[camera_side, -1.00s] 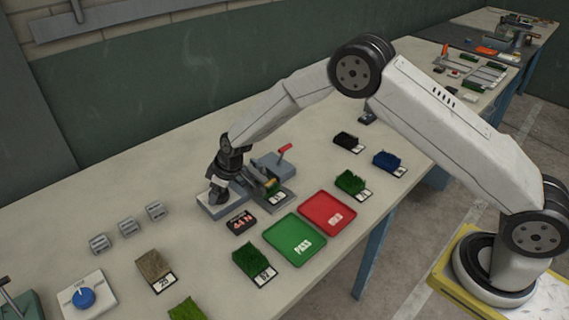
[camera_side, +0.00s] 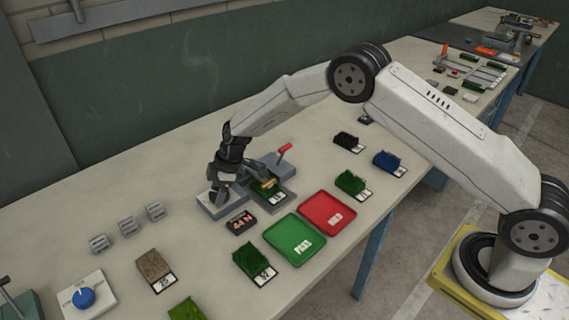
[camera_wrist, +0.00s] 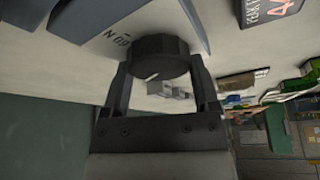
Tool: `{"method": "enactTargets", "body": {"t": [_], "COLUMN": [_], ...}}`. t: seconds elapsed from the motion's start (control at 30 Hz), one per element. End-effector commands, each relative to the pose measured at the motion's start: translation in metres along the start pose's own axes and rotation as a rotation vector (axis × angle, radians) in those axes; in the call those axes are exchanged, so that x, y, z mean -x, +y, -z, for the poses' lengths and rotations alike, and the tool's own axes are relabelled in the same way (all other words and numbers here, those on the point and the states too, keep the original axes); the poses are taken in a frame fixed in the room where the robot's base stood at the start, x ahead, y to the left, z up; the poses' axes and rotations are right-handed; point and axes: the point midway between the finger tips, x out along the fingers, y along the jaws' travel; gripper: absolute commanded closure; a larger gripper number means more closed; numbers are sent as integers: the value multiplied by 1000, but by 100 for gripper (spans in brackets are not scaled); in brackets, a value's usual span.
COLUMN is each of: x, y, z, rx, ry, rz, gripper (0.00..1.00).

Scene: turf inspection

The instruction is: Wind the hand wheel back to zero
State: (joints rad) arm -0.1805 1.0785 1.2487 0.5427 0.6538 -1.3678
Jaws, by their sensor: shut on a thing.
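The hand wheel is a round black knob (camera_wrist: 160,55) with a white mark on its rim, on a grey block (camera_side: 207,207) of the tester. My gripper (camera_side: 217,199) reaches down over the block's left end. In the wrist view its two fingers (camera_wrist: 162,70) stand on either side of the knob, shut on it. A label on the block beside the knob reads upside down, seemingly 60 N. A black readout (camera_side: 241,222) with red digits, seemingly 44 N, lies in front. In the side view my gripper hides the knob.
A green turf sample (camera_side: 268,188) sits in the tester beside a red-handled lever (camera_side: 285,149). A green PASS tray (camera_side: 293,239) and a red tray (camera_side: 327,212) lie in front. Other turf samples stand around.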

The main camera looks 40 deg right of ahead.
Motion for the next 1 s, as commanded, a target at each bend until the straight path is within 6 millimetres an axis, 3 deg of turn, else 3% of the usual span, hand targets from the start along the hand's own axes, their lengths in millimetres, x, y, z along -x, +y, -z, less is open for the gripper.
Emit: {"method": "enactTargets", "body": {"t": [0.6, 0.63, 0.7, 1.0], "x": [0, 0, 0, 1], "y": [0, 0, 0, 0], "z": [-1, -1, -1, 0], "rx": [61, 61, 61, 59], "ry": [-2, -2, -2, -1], "rz": [24, 24, 24, 23], "gripper": [82, 19, 0, 0]}}
